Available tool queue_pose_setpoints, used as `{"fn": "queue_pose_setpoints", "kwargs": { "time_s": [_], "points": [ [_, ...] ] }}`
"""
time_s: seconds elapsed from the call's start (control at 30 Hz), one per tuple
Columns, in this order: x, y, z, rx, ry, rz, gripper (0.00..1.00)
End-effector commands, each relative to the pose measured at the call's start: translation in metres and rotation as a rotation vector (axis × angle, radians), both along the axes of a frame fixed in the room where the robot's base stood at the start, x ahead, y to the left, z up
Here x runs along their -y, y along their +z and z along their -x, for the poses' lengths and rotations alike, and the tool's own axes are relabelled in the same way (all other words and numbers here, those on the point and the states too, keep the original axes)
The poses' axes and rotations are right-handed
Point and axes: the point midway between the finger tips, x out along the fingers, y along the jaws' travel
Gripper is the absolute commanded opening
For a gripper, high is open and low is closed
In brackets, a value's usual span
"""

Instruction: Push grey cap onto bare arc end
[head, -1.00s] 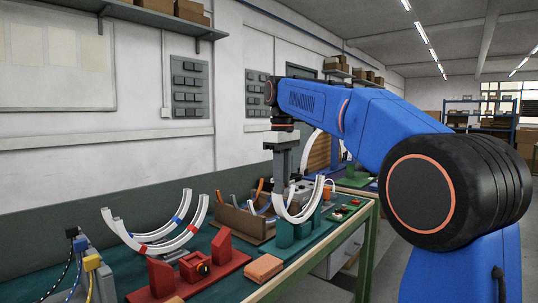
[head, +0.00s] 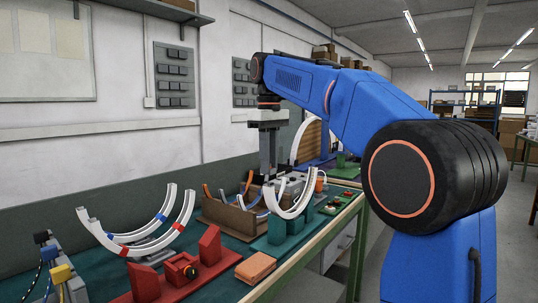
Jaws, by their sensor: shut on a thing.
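My gripper (head: 268,172) points straight down at the left upper end of a white arc (head: 289,212) in the middle of the table. It is shut on a small grey piece, taken as the grey cap, at its fingertips. The cap is too small and too hidden by the fingers to make out its shape. The fingertips are at or just above the arc's left end; I cannot tell whether cap and arc touch. The arc curves like a U in a green stand (head: 275,240), and its right end stands free.
A second pair of white arcs (head: 150,245) with blue and red bands stands at left, beside a red fixture (head: 180,270). An orange block (head: 256,267) lies at the table's front edge. A brown bin (head: 230,217) with arcs stands behind.

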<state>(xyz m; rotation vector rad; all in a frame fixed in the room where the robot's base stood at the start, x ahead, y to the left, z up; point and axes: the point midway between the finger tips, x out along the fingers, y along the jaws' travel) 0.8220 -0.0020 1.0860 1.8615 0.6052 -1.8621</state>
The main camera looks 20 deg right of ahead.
Motion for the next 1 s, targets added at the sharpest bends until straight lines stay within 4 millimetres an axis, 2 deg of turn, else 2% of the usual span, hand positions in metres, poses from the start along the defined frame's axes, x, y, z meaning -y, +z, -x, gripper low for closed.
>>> {"fn": "queue_pose_setpoints", "kwargs": {
  "time_s": [0.3,0.5,1.0],
  "points": [
    [0.0,-0.024,0.001,0.0,0.0,0.0,0.0],
    [0.0,-0.032,0.0,0.0,0.0,0.0,0.0],
    [0.0,-0.034,0.0,0.0,0.0,0.0,0.0]
  ]
}}
